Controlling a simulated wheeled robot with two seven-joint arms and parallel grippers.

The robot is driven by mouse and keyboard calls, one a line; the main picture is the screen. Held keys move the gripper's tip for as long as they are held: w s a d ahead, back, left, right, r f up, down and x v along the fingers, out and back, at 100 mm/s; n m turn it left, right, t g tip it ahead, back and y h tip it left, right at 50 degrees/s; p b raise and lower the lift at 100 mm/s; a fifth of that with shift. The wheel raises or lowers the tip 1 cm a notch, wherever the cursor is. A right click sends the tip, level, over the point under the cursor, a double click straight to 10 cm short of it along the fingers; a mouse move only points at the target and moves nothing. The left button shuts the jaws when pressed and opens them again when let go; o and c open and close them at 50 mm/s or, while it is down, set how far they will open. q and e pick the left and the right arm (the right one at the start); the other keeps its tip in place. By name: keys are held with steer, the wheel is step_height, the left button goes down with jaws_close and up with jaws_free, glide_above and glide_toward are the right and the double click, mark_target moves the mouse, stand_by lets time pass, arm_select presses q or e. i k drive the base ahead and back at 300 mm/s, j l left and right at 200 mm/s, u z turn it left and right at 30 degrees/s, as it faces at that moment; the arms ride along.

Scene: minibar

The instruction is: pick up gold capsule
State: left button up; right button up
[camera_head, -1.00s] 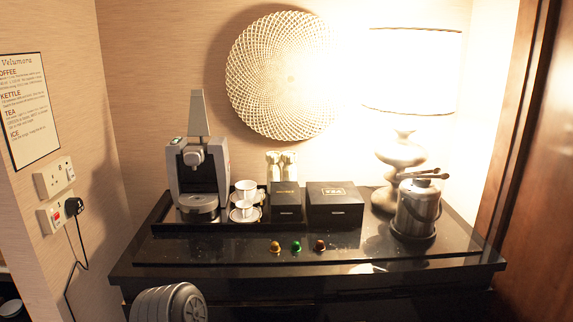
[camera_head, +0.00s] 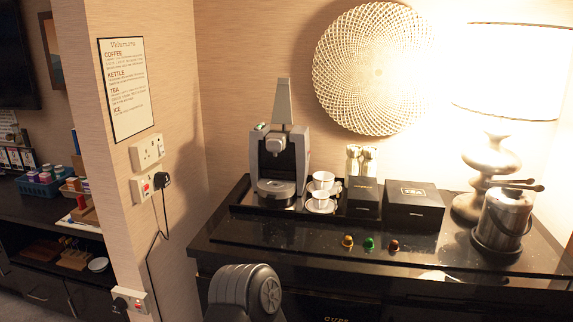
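A small gold capsule (camera_head: 347,241) lies on the black cabinet top (camera_head: 280,240), near its front edge, at the left end of a short row. A green capsule (camera_head: 369,243) is in the middle of the row and a brown-orange capsule (camera_head: 393,246) is at its right end. The capsules are apart from one another. Neither of my grippers is in view.
Behind the capsules stand a coffee machine (camera_head: 279,155), white cups (camera_head: 322,188), a black box (camera_head: 364,198) and a TEA box (camera_head: 414,206). A metal ice bucket (camera_head: 503,222) and a lamp (camera_head: 489,165) are at the right. The strip around the capsules is clear.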

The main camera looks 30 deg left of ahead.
mark_target(347, 242)
steer(key=i+l+u, duration=0.3)
steer(key=i+l, duration=0.2)
steer(key=l, duration=0.15)
steer(key=i+l+u, duration=0.15)
steer(key=l, duration=0.25)
steer(key=i+l+u, duration=0.1)
steer(key=i+l, duration=0.2)
steer(key=l, duration=0.1)
